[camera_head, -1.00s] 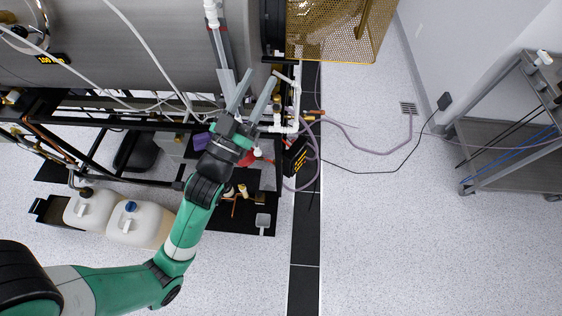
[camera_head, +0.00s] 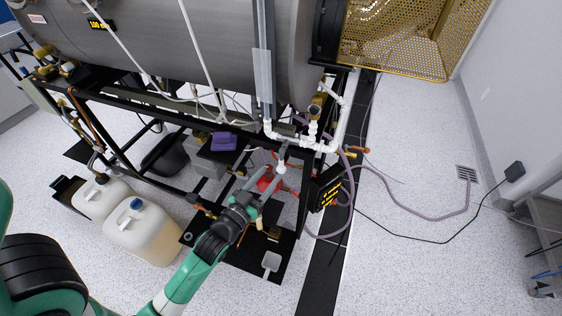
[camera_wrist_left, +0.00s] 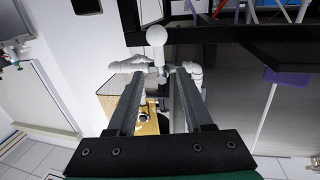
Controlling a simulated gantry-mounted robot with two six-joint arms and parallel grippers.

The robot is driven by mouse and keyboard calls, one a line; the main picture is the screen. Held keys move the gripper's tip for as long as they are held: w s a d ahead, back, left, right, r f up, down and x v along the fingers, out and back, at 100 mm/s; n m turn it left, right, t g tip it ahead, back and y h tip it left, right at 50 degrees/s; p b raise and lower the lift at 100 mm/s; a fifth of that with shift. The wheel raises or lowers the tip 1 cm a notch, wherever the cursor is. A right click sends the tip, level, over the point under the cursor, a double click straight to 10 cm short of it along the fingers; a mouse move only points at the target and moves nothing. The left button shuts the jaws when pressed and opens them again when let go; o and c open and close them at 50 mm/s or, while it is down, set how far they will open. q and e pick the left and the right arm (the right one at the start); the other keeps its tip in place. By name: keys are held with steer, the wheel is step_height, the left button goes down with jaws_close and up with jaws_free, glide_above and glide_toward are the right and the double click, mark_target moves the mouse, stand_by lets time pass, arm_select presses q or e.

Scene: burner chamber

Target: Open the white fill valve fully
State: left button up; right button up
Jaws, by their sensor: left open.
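White plastic piping (camera_head: 318,143) runs along the front right end of the grey chamber. A white fitting (camera_head: 281,167) hangs below it; I take this to be the fill valve, but its handle is hard to make out. My left gripper (camera_head: 264,187) is open just below this fitting in the head view. In the left wrist view, a white round knob (camera_wrist_left: 156,35) and white pipe fittings (camera_wrist_left: 128,66) lie beyond the open fingers (camera_wrist_left: 157,80). The knob is roughly centred, past the fingertips, and nothing is between the fingers. My right gripper is not in view.
The black frame (camera_head: 165,112) and a black control box (camera_head: 326,187) stand close to the gripper. White jugs (camera_head: 145,230) are at the lower left. A purple hose (camera_head: 420,210) and a black cable cross the floor at right. A gold mesh panel (camera_head: 400,35) hangs at the upper right.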

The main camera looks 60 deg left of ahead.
mark_target(280, 163)
arm_select(q)
steer(key=b+x, duration=0.1)
steer(key=x, duration=0.6)
steer(key=shift+w+a, duration=0.15)
steer(key=shift+w, duration=0.1)
jaws_close()
stand_by(1.0)
